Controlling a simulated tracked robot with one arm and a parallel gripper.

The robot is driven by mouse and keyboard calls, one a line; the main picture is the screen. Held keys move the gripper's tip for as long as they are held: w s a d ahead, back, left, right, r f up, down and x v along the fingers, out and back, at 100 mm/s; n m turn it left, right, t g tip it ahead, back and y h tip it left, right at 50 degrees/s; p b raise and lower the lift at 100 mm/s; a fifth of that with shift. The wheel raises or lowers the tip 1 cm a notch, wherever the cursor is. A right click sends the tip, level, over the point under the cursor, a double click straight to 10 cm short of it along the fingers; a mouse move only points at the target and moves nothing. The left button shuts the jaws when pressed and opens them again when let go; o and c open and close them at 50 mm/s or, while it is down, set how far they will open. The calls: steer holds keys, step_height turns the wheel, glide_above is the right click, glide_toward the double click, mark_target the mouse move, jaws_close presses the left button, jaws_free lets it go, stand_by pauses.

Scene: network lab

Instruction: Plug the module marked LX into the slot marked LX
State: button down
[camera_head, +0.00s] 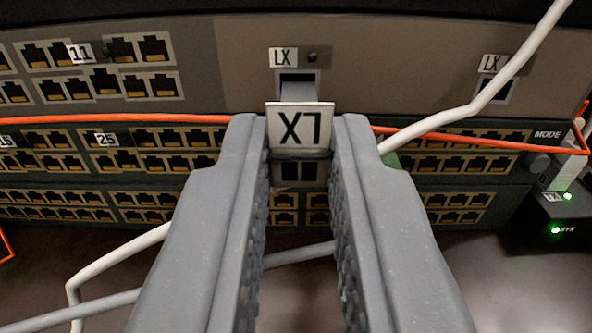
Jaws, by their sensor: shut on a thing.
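My gripper (299,140) is shut on the module, whose white label (300,120) reads LX upside down. The module's grey body (298,92) extends away from me toward a dark slot (297,75) under an LX label (283,57) on the upper switch. Its far end lines up with this slot and overlaps it in the view. I cannot tell how far it is inside. A second slot (494,90), also labelled LX (492,63), is to the right, partly crossed by a white cable.
A white cable (470,108) runs diagonally in front of the right side. An orange cable (130,119) crosses the switch front behind my fingers. Rows of ports (140,85) fill the left. A black box (560,225) with green lights stands at right.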

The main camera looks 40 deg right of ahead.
steer(key=shift+b+x, duration=0.6)
steer(key=shift+x, duration=1.05)
stand_by(2.7)
steer(key=c, duration=1.3)
jaws_free()
steer(key=shift+s+a, duration=0.1)
steer(key=v, duration=0.6)
steer(key=shift+p, duration=0.3)
steer(key=shift+p+v, duration=3.1)
steer(key=shift+v, duration=0.65)
